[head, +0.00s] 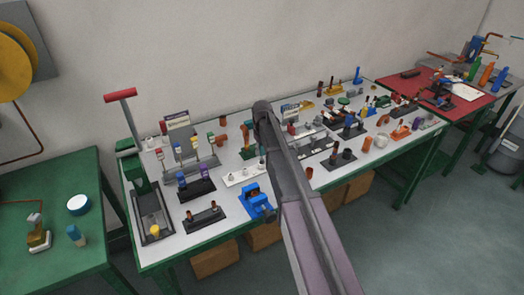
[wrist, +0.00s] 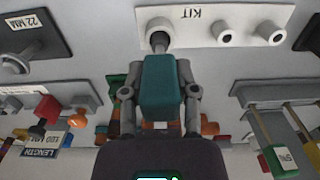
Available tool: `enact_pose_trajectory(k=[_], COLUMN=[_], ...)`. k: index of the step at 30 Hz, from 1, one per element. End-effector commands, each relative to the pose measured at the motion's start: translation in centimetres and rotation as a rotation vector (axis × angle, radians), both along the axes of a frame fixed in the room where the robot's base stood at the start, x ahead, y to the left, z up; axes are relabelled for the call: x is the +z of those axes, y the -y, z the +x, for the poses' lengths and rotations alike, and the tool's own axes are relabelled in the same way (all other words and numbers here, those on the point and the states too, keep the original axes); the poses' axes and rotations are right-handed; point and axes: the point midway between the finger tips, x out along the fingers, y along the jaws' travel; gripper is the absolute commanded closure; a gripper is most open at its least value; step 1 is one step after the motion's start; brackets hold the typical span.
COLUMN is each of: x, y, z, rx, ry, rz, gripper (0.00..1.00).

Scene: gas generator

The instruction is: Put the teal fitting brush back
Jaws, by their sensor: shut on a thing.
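My gripper (wrist: 159,92) is shut on the teal fitting brush (wrist: 162,82), with one grey finger on each side of its teal handle. The brush's dark narrow end points at the white holder marked KIT (wrist: 195,20) and overlaps a round opening at its left part. I cannot tell how deep the end sits in that opening. Two other openings of the holder show to the right and look free. In the head view the white holder (head: 240,176) stands on the bench, left of my arm. My arm hides most of the gripper there.
On the white bench, a blue vise (head: 257,200) stands in front of the holder. A dark rack (head: 196,190) stands to its left and a long dark tray (head: 152,212) at the left end. Several fittings and stands crowd the bench right of my arm.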

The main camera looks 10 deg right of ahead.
Motion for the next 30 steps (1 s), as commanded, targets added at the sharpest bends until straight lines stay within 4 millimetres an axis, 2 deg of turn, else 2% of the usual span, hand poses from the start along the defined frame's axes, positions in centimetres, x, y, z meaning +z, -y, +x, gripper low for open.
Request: enact_pose_trajectory(k=[24,25,28,30], x=[-1.6,-1.6,-1.6,-1.6], y=[0.0,0.0,0.0,0.0], z=[0.0,0.0,0.0,0.0], rx=[0.000,0.000,0.000,0.000], ry=[0.000,0.000,0.000,0.000], rz=[0.000,0.000,0.000,0.000], gripper=[0.95,0.52,0.22,0.21])
